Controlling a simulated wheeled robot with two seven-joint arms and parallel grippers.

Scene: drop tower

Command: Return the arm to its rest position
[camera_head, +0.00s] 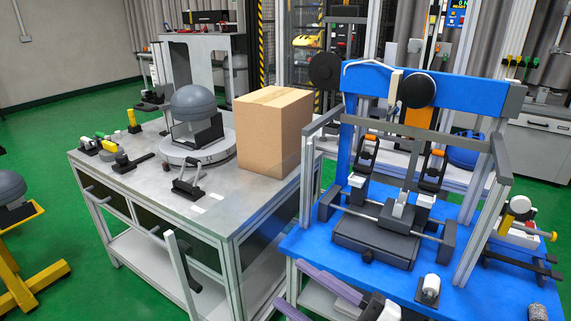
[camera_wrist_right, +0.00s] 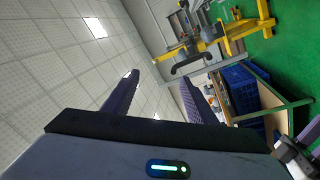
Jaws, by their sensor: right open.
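My right gripper (camera_head: 288,283) shows at the bottom of the head view, low in front of the blue machine's table. Its two purple fingers are spread apart with nothing between them. In the right wrist view the same gripper (camera_wrist_right: 159,77) is open and empty, with the ceiling and room behind its fingers. My left gripper is not in view. The blue drop tower (camera_head: 455,92) stands at the right, with a dark base block (camera_head: 375,238) on its blue table (camera_head: 330,250).
A grey workbench (camera_head: 130,185) at left holds a cardboard box (camera_head: 273,130), a grey dome (camera_head: 197,103) on a round base, and several small clamps. A yellow stand (camera_head: 45,270) is at far left. The wrist view shows a yellow frame (camera_wrist_right: 232,35) and blue crates (camera_wrist_right: 240,88). Green floor is open at left.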

